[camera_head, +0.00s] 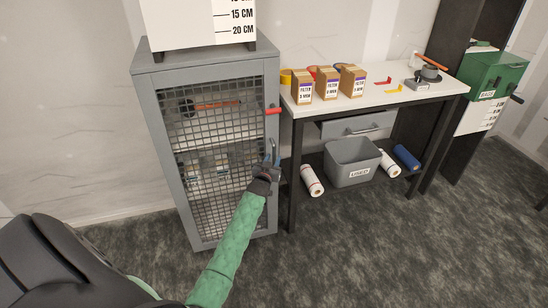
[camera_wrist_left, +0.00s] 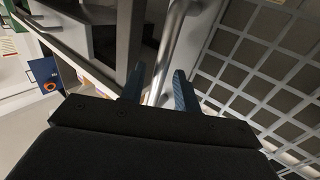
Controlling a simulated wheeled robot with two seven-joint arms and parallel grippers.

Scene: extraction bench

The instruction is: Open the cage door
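The cage (camera_head: 160,150) is a tall grey cabinet with a wire mesh door (camera_head: 215,140); the door looks shut. A red latch (camera_head: 272,110) sticks out at the door's upper right edge. A metal bar handle (camera_head: 275,150) runs upright below it and is partly hidden by my left gripper (camera_head: 268,165). In the left wrist view, the handle (camera_wrist_left: 172,45) passes between the two fingertips of my left gripper (camera_wrist_left: 160,88). The fingers are apart, with small gaps beside the bar. The mesh (camera_wrist_left: 270,65) is to the right. My right gripper is not in view.
A white table (camera_head: 375,92) stands right of the cage, with several filter boxes (camera_head: 326,85) on top. A grey bin (camera_head: 352,165) and rolls lie on its lower shelf. The carpet (camera_head: 350,245) in front is clear. A wall is behind the cage.

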